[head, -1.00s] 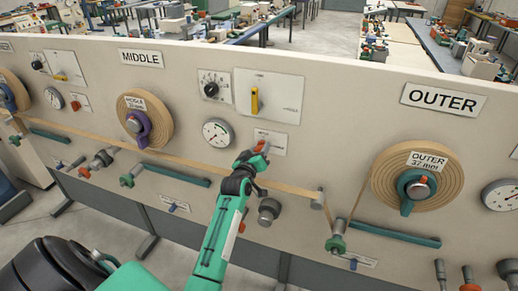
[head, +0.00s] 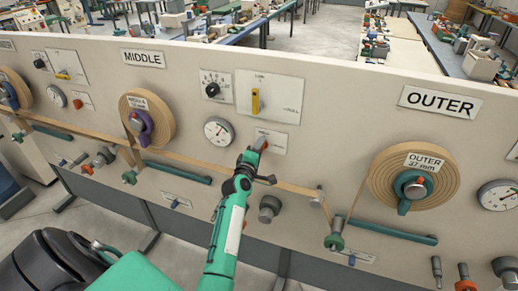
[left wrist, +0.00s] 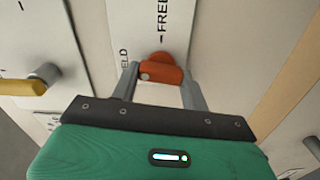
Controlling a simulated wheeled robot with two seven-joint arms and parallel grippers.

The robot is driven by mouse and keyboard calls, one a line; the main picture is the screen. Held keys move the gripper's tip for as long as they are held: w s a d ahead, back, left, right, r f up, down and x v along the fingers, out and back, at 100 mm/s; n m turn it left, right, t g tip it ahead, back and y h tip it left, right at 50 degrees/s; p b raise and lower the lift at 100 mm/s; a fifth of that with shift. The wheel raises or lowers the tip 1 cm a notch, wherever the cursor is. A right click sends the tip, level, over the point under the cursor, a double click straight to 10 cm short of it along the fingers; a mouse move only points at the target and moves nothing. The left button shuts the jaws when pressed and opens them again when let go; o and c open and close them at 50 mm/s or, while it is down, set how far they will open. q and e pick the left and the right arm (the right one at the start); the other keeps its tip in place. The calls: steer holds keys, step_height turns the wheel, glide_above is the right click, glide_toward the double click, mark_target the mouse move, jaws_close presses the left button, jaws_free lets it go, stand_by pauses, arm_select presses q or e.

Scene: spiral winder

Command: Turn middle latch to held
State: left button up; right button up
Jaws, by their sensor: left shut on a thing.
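My left gripper (head: 258,149) reaches up to the panel there. Its two grey fingers (left wrist: 159,84) stand on either side of the lever and are shut on it. In the head view the gripper mostly hides the latch. My right gripper is not in view.
The MIDDLE roll (head: 147,120) with its purple knob is to the left, and the OUTER roll (head: 413,187) to the right. A tan strip (head: 290,187) runs behind my left gripper. A yellow lever (head: 255,101) is above, and a dark knob (head: 269,208) is below right.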

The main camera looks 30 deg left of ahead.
arm_select(q)
steer(key=shift+n, duration=0.7)
steer(key=o, duration=1)
steer(key=shift+n, duration=0.3)
steer(key=shift+p+v, duration=1.55)
steer(key=shift+v, duration=5.35)
